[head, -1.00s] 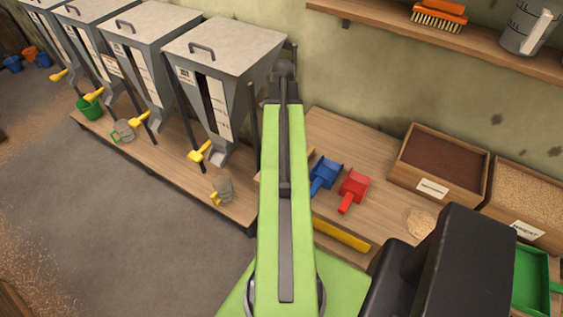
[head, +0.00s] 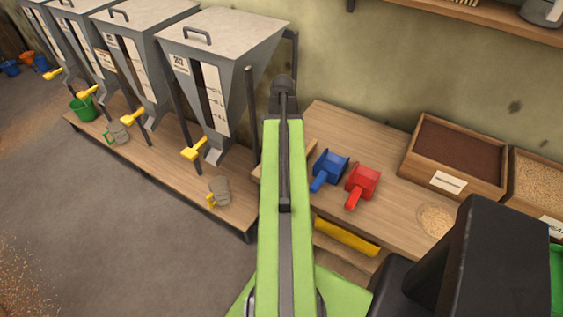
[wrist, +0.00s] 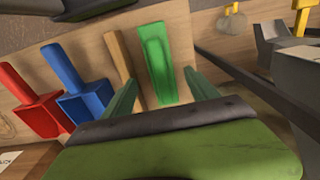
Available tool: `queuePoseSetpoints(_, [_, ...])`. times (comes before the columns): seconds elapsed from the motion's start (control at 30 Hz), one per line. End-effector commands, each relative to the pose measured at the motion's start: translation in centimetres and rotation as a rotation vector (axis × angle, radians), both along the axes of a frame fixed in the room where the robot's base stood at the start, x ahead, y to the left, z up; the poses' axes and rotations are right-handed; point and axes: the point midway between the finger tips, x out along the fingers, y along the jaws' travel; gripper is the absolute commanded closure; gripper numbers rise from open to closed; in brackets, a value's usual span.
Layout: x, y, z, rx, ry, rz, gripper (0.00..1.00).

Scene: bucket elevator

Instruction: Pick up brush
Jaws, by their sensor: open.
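On the upper wall shelf in the head view, only the pale bristles of a brush (head: 464,2) show at the top edge; its orange back is cut off. My gripper (wrist: 159,76) shows in the wrist view with its two green fingers apart. Between and beyond the fingers lies a long green piece with a darker recess (wrist: 157,55) on the wooden top; I cannot tell what it is or whether it is touched. A wooden handle-like piece (wrist: 118,50) lies left of it; its lower end is hidden by a finger. In the head view my arm hides the gripper.
A blue scoop (head: 329,168) and a red scoop (head: 363,184) lie on the bench (head: 395,213). A box of brown material (head: 409,162) stands behind them. A metal hopper (head: 192,64) and a mug (head: 221,188) stand left. A yellow piece (head: 346,237) is below the bench front.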

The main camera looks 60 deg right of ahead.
Motion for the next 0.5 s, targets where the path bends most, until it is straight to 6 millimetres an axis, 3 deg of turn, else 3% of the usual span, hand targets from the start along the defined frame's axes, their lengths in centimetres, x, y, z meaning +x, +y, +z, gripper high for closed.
queuePoseSetpoints(0.03, [0.0,-0.1,-1.3,0.000,0.000,0.000,0.33])
queuePoseSetpoints(0.23, [0.1,-0.2,-4.7,0.000,0.000,0.000,0.33])
queuePoseSetpoints(0.5, [0.1,-0.2,-4.6,0.000,0.000,-0.001,0.33])
